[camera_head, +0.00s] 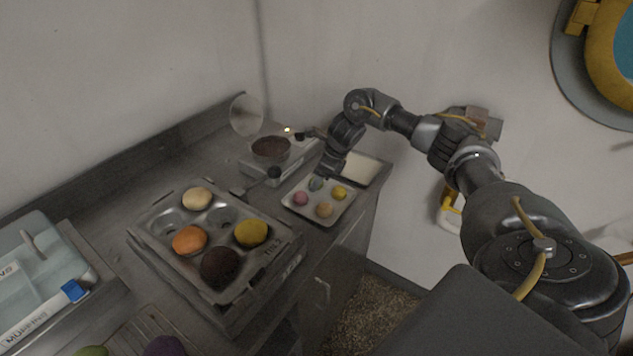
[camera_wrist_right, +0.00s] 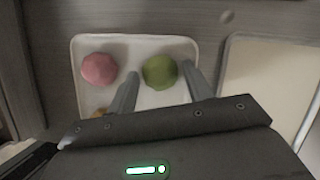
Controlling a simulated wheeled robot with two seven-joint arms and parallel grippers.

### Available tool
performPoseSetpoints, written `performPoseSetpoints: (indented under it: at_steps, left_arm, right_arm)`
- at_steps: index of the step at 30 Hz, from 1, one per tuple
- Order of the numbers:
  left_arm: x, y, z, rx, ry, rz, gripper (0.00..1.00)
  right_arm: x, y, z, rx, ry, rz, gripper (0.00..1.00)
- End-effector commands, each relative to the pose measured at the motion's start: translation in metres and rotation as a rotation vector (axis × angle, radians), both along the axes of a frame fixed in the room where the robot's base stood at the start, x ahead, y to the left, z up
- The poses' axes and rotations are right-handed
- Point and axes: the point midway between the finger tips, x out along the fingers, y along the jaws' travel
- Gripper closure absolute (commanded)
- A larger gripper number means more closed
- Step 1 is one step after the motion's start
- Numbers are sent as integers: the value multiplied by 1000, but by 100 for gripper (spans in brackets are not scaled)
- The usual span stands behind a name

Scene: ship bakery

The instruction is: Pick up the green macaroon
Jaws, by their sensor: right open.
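The green macaroon (camera_head: 316,184) sits at the back of a small pale tray (camera_head: 308,212), partly hidden by my right gripper in the head view. In the right wrist view the green macaroon (camera_wrist_right: 159,71) lies between the two finger ends of my right gripper (camera_wrist_right: 160,78). The right gripper (camera_head: 328,172) is open and empty, pointing down over the tray. I cannot tell its exact height above the macaroon. My left gripper is not in view.
A pink macaroon (camera_head: 300,198), a yellow one (camera_head: 339,193) and a tan one (camera_head: 323,210) share the tray. A scale with a brown-filled pan (camera_head: 270,150) stands behind left. A muffin tin (camera_head: 165,225) is at left, and a pale board (camera_head: 362,170) at right.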

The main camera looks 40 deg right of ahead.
Motion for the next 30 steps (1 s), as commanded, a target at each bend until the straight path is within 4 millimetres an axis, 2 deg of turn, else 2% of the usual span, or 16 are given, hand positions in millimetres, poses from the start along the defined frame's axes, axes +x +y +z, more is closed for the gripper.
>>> performPoseSetpoints:
  at_steps: [1,6,20,23,26,29,30]
  left_arm:
    - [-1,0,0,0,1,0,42]
    - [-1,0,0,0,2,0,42]
    - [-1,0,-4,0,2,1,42]
    - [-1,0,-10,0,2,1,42]
    - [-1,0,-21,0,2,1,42]
    - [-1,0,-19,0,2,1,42]
    - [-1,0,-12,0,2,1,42]
  right_arm:
    - [0,0,0,0,0,0,52]
    - [0,0,0,0,0,0,72]
    - [1,0,5,0,-2,1,72]
    - [1,0,13,0,-5,0,72]
    - [2,0,31,0,-9,1,72]
    - [-17,6,54,-3,-8,6,72]
    - [-24,8,69,-5,-9,5,72]
